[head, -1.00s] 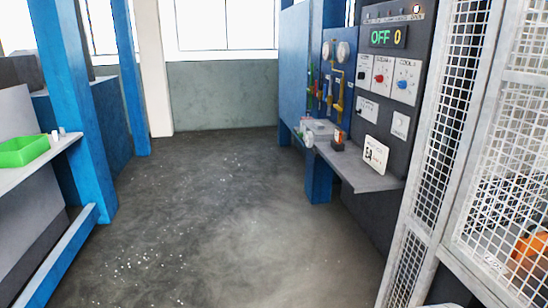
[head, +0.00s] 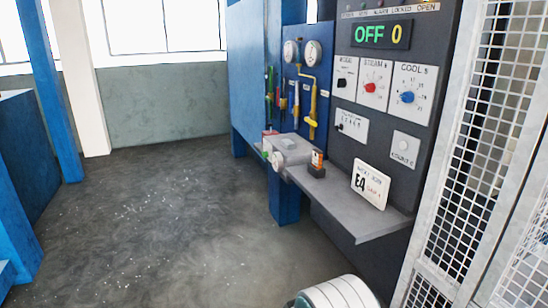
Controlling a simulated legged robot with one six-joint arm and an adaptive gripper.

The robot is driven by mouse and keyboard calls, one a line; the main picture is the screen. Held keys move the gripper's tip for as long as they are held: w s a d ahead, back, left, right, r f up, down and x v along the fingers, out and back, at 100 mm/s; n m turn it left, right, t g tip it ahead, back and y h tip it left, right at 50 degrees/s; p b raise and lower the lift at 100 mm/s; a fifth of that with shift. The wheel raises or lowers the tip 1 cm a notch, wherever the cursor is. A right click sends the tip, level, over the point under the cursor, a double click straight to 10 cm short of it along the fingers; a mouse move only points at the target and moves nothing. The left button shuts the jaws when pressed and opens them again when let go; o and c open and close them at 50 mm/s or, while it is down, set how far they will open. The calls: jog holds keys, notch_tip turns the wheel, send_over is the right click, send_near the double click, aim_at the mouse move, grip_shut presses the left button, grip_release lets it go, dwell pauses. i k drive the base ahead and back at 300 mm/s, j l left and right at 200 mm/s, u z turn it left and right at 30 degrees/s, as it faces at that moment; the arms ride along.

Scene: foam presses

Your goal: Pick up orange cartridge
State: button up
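A small orange cartridge (head: 317,158) with a pale band stands upright in a dark block (head: 316,171) on the grey shelf below the control panel. It is right of a grey boxy device with a round white front (head: 277,160). My gripper is not in view. Only a rounded white part of my arm shows at the bottom edge, well below and in front of the shelf.
The grey shelf (head: 350,216) juts out from the dark control panel (head: 380,130), which reads OFF 0. A white card marked E4 (head: 370,184) leans on it. A white mesh cage (head: 470,170) stands at right. The floor (head: 150,220) at left is clear.

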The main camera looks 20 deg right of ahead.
aim_at(317, 156)
jog(key=i+z, duration=0.15)
jog(key=i, duration=0.55)
jog(key=i+j+z, duration=0.15)
jog(key=i, duration=0.55)
jog(key=i+j+z, duration=0.15)
jog(key=i+z, duration=0.25)
jog(key=i+j+z, duration=0.15)
jog(key=z, duration=0.2)
jog(key=i+j+z, duration=0.5)
jog(key=j+z, duration=0.25)
jog(key=i+j+z, duration=0.2)
jog(key=j+z, duration=0.2)
jog(key=j, duration=0.15)
jog(key=i+j+z, duration=0.15)
jog(key=j+z, duration=0.3)
jog(key=j, duration=0.15)
jog(key=j+z, duration=0.4)
jog(key=j, duration=0.2)
